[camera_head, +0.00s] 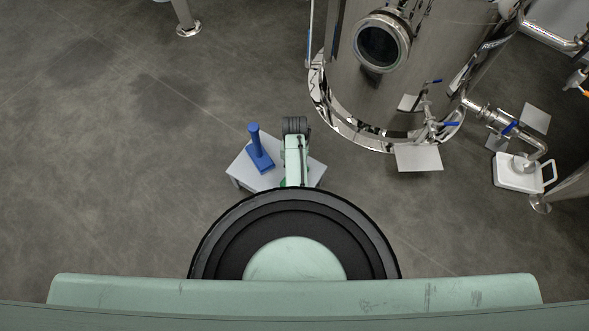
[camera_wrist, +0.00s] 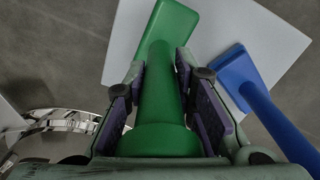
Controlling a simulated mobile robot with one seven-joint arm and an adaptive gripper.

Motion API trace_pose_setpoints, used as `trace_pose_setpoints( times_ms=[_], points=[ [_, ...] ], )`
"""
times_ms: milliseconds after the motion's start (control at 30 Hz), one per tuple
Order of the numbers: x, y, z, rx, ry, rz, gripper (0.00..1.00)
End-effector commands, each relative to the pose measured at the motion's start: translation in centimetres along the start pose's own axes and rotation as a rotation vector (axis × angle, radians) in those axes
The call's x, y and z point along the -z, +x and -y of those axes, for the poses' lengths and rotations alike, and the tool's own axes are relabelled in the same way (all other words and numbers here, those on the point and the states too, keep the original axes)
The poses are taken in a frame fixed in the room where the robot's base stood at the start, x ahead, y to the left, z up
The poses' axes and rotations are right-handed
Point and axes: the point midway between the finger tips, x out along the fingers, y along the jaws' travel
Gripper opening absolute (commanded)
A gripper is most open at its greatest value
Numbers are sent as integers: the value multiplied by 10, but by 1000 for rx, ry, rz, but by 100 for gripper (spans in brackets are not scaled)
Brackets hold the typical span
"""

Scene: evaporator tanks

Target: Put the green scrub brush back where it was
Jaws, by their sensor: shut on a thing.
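My gripper (camera_wrist: 161,72) is shut on the handle of the green scrub brush (camera_wrist: 160,105) in the wrist view. The brush has a round handle with a wide collar near the camera and a flat block head at the far end. Its head is over the pale grey top of a small low table (camera_wrist: 238,22); I cannot tell whether it touches. In the head view my arm covers most of the brush and gripper, over the right part of the table (camera_head: 313,170).
A blue scrub brush (camera_head: 258,150) stands handle-up on the table's left part; it shows right of my gripper in the wrist view (camera_wrist: 240,80). A shiny steel tank (camera_head: 345,100) with valves stands beyond, to the right. A white device (camera_head: 517,178) is far right.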

Motion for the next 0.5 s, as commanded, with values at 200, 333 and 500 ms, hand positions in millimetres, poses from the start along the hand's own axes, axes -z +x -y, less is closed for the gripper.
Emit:
trace_pose_setpoints(
  times_ms=[200, 333, 500],
  points=[
    [0, 3, 0, 1, 0, -2, 0],
    [0, 4, 0, 0, 0, -1, 0],
    [0, 6, 0, 0, 0, -1, 31]
  ],
)
